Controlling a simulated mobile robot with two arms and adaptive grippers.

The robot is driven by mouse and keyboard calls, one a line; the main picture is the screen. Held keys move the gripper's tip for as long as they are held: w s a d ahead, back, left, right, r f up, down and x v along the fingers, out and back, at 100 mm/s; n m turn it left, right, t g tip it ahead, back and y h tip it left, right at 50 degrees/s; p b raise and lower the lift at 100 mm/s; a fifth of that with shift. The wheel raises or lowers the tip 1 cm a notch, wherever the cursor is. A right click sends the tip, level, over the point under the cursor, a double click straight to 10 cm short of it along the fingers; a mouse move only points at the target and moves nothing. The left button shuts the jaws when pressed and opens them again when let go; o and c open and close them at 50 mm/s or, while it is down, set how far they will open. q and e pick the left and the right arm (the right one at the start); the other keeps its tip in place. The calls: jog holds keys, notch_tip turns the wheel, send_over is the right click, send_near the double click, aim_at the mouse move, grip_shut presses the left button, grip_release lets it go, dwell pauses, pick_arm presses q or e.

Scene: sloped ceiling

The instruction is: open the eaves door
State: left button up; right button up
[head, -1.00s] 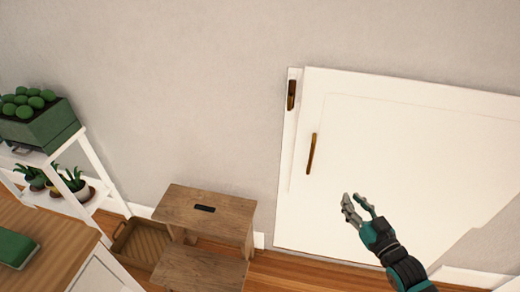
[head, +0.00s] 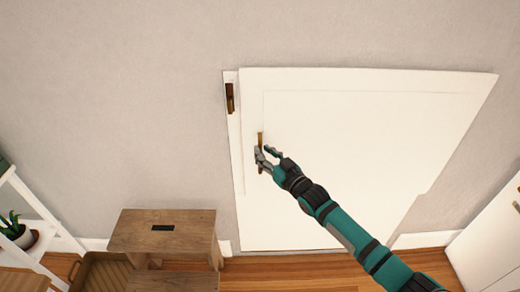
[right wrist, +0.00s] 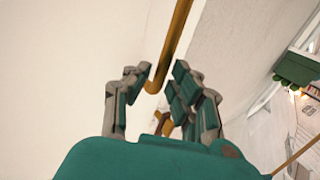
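The white eaves door (head: 350,150) is set in the grey wall and looks closed in the head view. Its brass bar handle (head: 260,138) stands upright near the door's left edge. A brass latch (head: 229,97) sits on the frame at the upper left. My right gripper (head: 265,157) is at the handle, its fingers apart. In the right wrist view the handle (right wrist: 172,45) runs down between the open fingers of the right gripper (right wrist: 160,82), with gaps showing on either side. My left gripper is not in view.
A wooden step stool (head: 163,232) stands on the floor left of the door, with a wooden crate (head: 100,272) beside it. A white shelf (head: 38,207) with plants is at the far left. A white cabinet (head: 490,240) stands at the right.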

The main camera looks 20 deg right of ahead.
jog(key=shift+x, duration=1.25)
grip_shut()
